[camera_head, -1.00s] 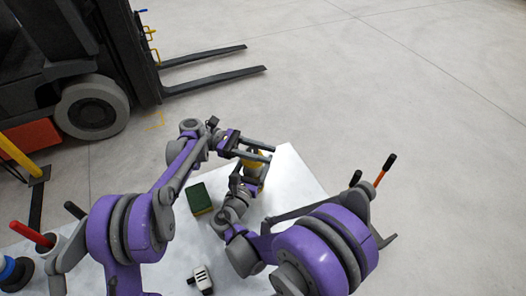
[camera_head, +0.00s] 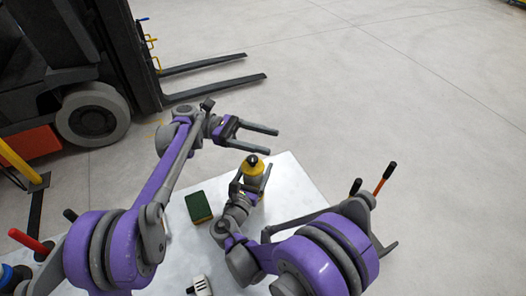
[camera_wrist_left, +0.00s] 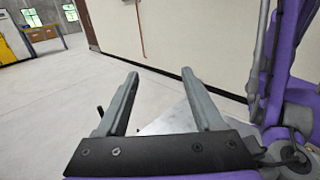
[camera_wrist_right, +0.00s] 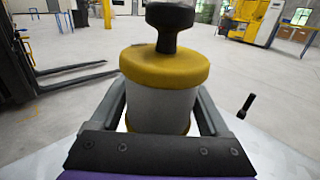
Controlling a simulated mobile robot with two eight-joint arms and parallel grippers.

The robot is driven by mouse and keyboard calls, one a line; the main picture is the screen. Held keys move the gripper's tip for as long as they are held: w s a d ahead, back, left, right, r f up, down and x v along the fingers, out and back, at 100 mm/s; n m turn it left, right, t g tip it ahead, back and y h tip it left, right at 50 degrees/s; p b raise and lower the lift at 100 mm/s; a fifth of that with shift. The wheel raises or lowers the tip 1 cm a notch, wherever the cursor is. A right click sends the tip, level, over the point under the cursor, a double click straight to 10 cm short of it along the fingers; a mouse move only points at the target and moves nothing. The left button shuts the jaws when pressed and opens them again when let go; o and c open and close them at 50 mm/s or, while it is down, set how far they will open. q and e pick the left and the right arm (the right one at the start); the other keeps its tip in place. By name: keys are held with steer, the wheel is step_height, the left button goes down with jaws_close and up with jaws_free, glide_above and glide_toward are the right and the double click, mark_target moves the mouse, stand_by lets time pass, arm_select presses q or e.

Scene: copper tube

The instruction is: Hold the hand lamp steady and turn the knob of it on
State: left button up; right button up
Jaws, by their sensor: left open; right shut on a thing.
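The hand lamp (camera_head: 252,172) stands upright on the white table, with a yellow top and a black knob (camera_head: 252,159) on it. In the right wrist view the lamp (camera_wrist_right: 163,105) shows a pale body between yellow bands, with the dark knob (camera_wrist_right: 168,28) above. My right gripper (camera_head: 250,186) is shut on the lamp's body, one finger on each side. My left gripper (camera_head: 276,141) is open and empty, above and beyond the lamp, clear of the knob. In the left wrist view its fingers (camera_wrist_left: 160,95) are spread with nothing between them.
A green and yellow sponge-like block (camera_head: 199,206) lies on the white table (camera_head: 287,187), left of the lamp. A small white device (camera_head: 201,286) lies near the front. A forklift (camera_head: 95,75) stands beyond on the left. The floor on the right is open.

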mark_target(253, 161)
arm_select(q)
steer(key=shift+r, duration=0.9)
steer(key=m+t, duration=0.1)
steer(key=m, duration=0.1)
steer(key=a+f+m+t+h, duration=0.1)
steer(key=m, duration=0.1)
steer(key=a+f+m+t, duration=0.1)
steer(key=m, duration=0.1)
steer(key=shift+w+f+m, duration=0.25)
steer(key=shift+w+m, duration=0.05)
steer(key=shift+w, duration=0.05)
steer(key=m+t, duration=0.1)
steer(key=a+f+m+t, duration=0.1)
steer(key=m, duration=0.1)
steer(key=a+m+t+h, duration=0.1)
steer(key=shift+f+m, duration=0.25)
steer(key=shift+m, duration=0.15)
steer(key=m+t, duration=0.1)
steer(key=a+f+m+t, duration=0.1)
steer(key=m, duration=0.1)
steer(key=s+a+f+m+t+y, duration=0.25)
steer(key=a+f+m+t, duration=0.3)
steer(key=m, duration=0.65)
steer(key=shift+m+h, duration=0.25)
steer(key=shift+m, duration=0.05)
steer(key=x, duration=1.1)
steer(key=shift+d+r, duration=0.15)
steer(key=shift+d, duration=0.05)
